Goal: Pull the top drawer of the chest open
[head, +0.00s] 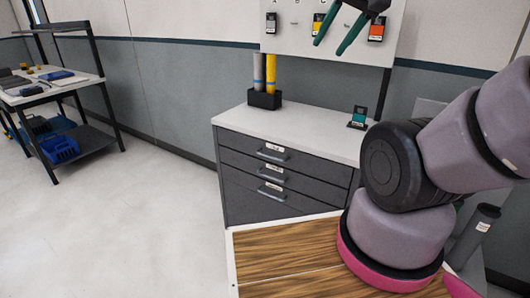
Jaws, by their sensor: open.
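The dark grey chest (290,201) with a white top stands in the middle of the head view. Its top drawer (242,146) is shut, flush with the drawers below, and has a grey bar handle (272,156) under a small white label. My gripper (332,47) hangs at the top of the view, in front of the wall board and above the chest. Its two teal-tipped fingers point down and are spread apart with nothing between them. It is clear of the handle, higher and to the right of it.
A black holder (264,99) with yellow and grey rolls stands on the chest top. A small teal-and-black stand (358,118) is on its right. My arm hides the chest's right side. A wood-grained surface (290,258) is in front. The floor (140,210) on the left is clear.

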